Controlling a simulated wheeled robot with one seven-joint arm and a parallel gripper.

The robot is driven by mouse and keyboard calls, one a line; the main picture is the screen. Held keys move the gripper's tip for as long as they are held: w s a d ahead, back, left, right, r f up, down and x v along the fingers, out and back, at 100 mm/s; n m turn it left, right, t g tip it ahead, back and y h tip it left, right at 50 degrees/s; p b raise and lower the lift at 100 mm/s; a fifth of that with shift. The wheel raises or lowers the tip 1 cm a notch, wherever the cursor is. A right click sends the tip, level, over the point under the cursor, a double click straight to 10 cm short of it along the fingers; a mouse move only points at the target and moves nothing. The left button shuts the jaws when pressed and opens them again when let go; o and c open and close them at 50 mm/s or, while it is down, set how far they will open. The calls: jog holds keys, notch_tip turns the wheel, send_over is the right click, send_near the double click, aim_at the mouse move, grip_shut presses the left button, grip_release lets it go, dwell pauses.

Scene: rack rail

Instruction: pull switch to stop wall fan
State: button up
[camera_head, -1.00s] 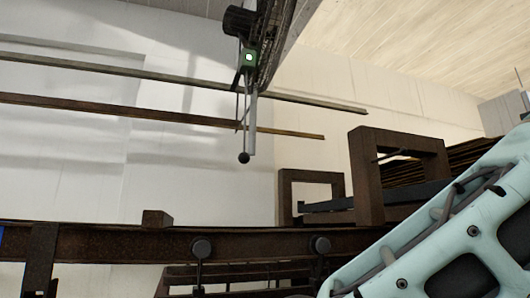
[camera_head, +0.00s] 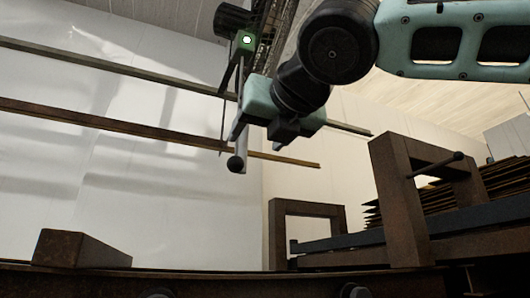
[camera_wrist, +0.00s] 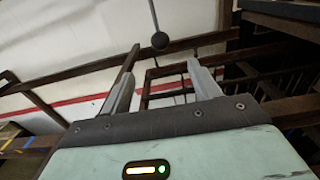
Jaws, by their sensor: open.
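In the head view my gripper (camera_head: 246,128) is close beside the cord, slightly above the ball, and hides part of the cord.
Two long rails (camera_head: 120,126) run along the white wall behind the cord. Brown rack frames (camera_head: 398,205) stand at the lower right, with a stack of sheets (camera_head: 490,190) behind. A brown beam with a block (camera_head: 80,249) crosses the bottom.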

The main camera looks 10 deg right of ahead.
aim_at(239, 161)
jog(key=p+x, duration=0.2)
jog(key=x, duration=1.2)
jog(key=shift+d+r, duration=0.15)
jog(key=c, duration=1.1)
jog(key=shift+o, duration=0.2)
